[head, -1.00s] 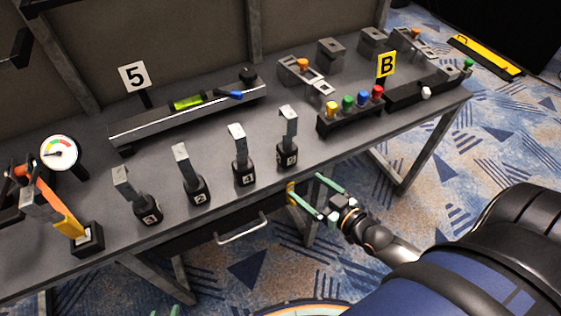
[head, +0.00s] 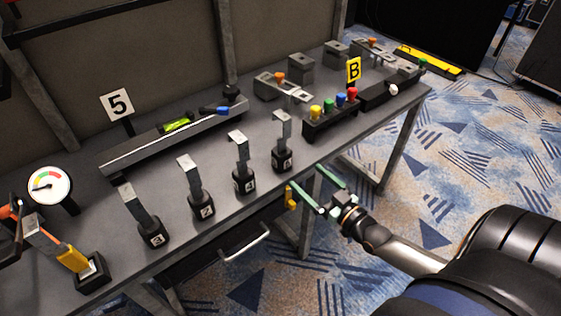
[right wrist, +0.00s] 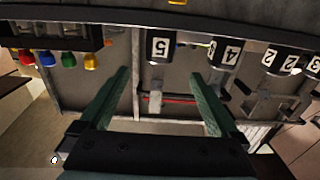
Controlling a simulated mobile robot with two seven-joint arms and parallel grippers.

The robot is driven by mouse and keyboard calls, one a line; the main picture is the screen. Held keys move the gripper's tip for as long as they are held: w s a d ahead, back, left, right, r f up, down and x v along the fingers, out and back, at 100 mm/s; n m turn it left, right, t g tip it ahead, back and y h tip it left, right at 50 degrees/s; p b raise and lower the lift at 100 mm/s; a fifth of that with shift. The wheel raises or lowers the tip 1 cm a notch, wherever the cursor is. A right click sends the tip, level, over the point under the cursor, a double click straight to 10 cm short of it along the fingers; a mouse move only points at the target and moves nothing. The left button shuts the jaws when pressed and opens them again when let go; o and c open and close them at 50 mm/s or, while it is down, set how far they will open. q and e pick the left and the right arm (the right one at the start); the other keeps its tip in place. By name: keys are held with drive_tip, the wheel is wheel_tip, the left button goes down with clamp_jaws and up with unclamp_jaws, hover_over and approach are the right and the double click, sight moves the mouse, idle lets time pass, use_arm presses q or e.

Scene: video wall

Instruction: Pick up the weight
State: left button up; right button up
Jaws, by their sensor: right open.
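Several black weights with numbered labels and upright metal hooks stand in a row along the front of the grey bench (head: 330,125). The rightmost weight (head: 281,160) reads 5 in the right wrist view (right wrist: 160,48), where the labels appear upside down. To its left stand weight 4 (head: 243,178), weight 2 (head: 201,203) and weight 3 (head: 152,231). My right gripper (head: 303,177) is open and empty at the bench's front edge, just in front of and right of the rightmost weight, not touching it. In the right wrist view its fingers (right wrist: 158,74) are spread below that weight.
A rail with a green vial (head: 177,125) lies behind the weights, by a sign 5 (head: 118,104). A block of coloured knobs (head: 330,120) stands right of the weights, near sign B (head: 353,69). A dial (head: 49,186) is at left. A drawer handle (head: 245,244) sticks out below.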

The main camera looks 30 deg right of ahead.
sight(288, 158)
drive_tip(key=w, duration=0.4)
drive_tip(key=w+b, duration=0.1)
drive_tip(key=w, duration=0.3)
drive_tip(key=w+a, duration=0.1)
drive_tip(key=w, duration=0.3)
drive_tip(key=shift+f+b, duration=0.2)
drive_tip(key=shift+b, duration=0.15)
drive_tip(key=shift+d, duration=0.1)
clamp_jaws()
idle(0.5)
drive_tip(key=shift+r, duration=0.3)
